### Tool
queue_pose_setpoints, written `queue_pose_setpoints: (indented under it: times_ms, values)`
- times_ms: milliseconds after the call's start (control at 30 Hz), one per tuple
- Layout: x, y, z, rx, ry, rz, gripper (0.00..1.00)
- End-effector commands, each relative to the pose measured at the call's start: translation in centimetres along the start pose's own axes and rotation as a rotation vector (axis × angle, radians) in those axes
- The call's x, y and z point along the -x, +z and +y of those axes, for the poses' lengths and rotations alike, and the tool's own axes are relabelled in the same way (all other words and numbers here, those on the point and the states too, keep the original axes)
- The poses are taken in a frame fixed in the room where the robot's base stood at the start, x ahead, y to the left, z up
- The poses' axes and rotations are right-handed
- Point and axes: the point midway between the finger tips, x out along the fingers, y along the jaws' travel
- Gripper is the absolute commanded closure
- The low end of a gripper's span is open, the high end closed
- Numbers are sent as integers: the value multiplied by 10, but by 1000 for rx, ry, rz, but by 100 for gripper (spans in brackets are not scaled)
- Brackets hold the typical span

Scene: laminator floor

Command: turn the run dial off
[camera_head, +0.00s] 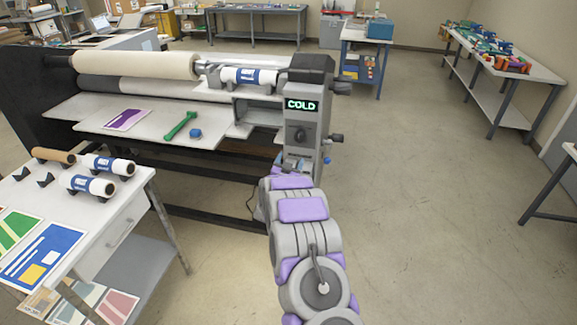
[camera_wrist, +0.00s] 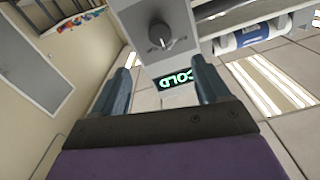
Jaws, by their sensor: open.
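The laminator's control post (camera_head: 305,150) stands at the right end of the machine. It carries a green lit display reading "COLD" (camera_head: 301,105) with a dark round dial (camera_head: 301,133) below it. In the wrist view the picture is turned over, and the dial (camera_wrist: 160,36) shows above the display (camera_wrist: 174,79). The dial has a raised pointer; I cannot read any marks around it. My gripper (camera_wrist: 160,64) is open and empty, its fingers apart on either side of the post in the picture. In the head view my gripper (camera_head: 290,164) is just below the dial, not visibly touching it.
Side knobs (camera_head: 335,138) stick out right of the post. A green tool (camera_head: 181,125) and a blue round item (camera_head: 196,133) lie on the laminator's feed table (camera_head: 150,137). A white table (camera_head: 125,190) with rolls stands at left.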

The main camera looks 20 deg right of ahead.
Motion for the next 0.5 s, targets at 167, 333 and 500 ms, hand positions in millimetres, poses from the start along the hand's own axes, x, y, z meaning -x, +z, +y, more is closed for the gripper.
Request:
queue_pose_setpoints:
  times_ms: [167,333,500]
  values:
    - [15,0,0,1,0,0,24]
    - [20,-1,0,0,0,2,24]
    - [21,-1,0,0,0,2,24]
